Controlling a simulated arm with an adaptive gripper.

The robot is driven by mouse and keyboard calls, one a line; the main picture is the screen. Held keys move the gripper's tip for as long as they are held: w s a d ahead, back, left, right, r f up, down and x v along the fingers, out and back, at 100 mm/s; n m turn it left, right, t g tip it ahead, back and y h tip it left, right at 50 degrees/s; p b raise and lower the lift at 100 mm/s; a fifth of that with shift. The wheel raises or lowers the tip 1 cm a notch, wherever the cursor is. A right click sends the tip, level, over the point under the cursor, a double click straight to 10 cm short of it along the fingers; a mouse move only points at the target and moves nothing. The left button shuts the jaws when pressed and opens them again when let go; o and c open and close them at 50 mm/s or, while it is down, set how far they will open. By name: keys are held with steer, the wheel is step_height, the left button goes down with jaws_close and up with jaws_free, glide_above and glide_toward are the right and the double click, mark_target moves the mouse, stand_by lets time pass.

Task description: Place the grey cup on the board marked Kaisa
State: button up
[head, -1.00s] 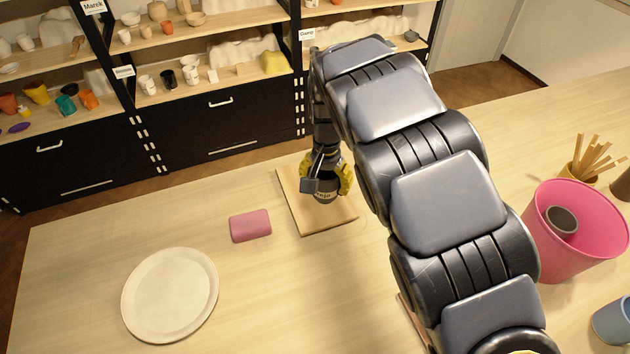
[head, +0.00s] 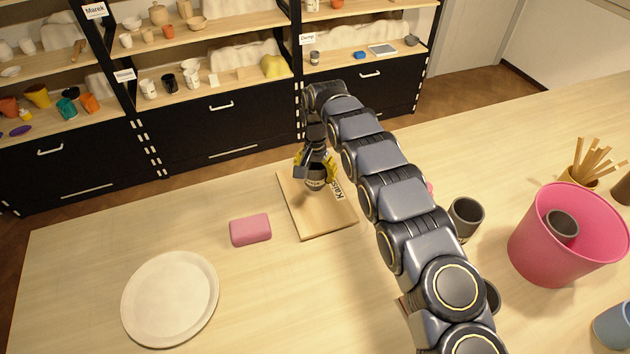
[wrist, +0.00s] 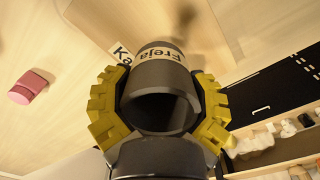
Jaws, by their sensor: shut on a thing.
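My gripper (head: 316,174) is shut on a dark grey cup (head: 316,185), yellow fingers on both sides of it. In the wrist view the cup (wrist: 160,75) fills the middle and bears a pale label reading "Freja". The wooden board (head: 308,218) lies on the table under the cup; its label (head: 338,189) reads "Kais", the rest cut off by my arm. The label also shows in part in the wrist view (wrist: 121,52). The cup is over the board's far part; I cannot tell whether it touches the board.
Right of my arm stand another grey cup (head: 466,216), a pink bucket (head: 535,248) with a grey cup (head: 562,226) inside, and a pot of sticks (head: 585,172). Shelves stand behind.

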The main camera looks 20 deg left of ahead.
mark_target(315, 183)
steer(key=shift+w+a+f, duration=0.2)
steer(key=shift+w+f, duration=0.1)
steer(key=shift+f, duration=1.55)
steer(key=shift+f, duration=0.1)
steer(key=o, duration=1.2)
